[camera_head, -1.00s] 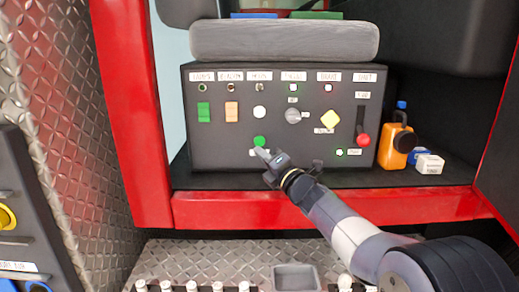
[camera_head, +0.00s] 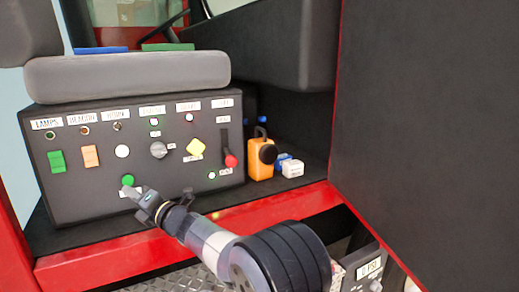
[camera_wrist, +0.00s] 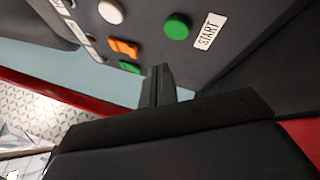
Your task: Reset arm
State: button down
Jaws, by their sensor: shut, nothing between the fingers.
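My gripper (camera_head: 134,192) is shut and empty in front of the dark control panel (camera_head: 75,199), just below the round green button (camera_head: 127,180). In the wrist view, my shut fingers (camera_wrist: 158,78) point toward the panel. The green button (camera_wrist: 177,27) with its START label (camera_wrist: 209,31) shows up and to the right of the fingertips there, apart from them. In the head view my gripper partly covers that label. My arm extends from the lower right.
The panel also has a green rocker (camera_head: 57,161), an orange rocker (camera_head: 90,156), a grey knob (camera_head: 158,150), a yellow button (camera_head: 196,146) and a red-tipped lever (camera_head: 231,161). An orange jug (camera_head: 261,160) and a white box (camera_head: 292,169) stand right of it. A red rail (camera_head: 115,251) runs below.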

jog(key=shift+r+p, duration=0.2)
jog(key=shift+p, duration=0.2)
jog(key=shift+s+d+f+b, duration=0.1)
jog(key=shift+s+d+b, duration=0.35)
jog(key=shift+s+b, duration=0.4)
jog(key=shift+s+d+f+b, duration=0.1)
jog(key=shift+s+d+b, duration=0.4)
jog(key=shift+s+b, duration=0.4)
jog(key=shift+s+d+f+b, duration=0.1)
jog(key=shift+s+d+b, duration=0.35)
jog(key=shift+s+b, duration=0.4)
jog(key=shift+w+r, duration=0.1)
jog(key=shift+w, duration=0.1)
jog(key=w+a, duration=0.2)
jog(key=w, duration=0.1)
jog(key=w+a+p, duration=0.1)
jog(key=w, duration=0.1)
jog(key=shift+f, duration=0.3)
jog(key=shift+w+b, duration=0.15)
jog(key=shift+b, duration=0.2)
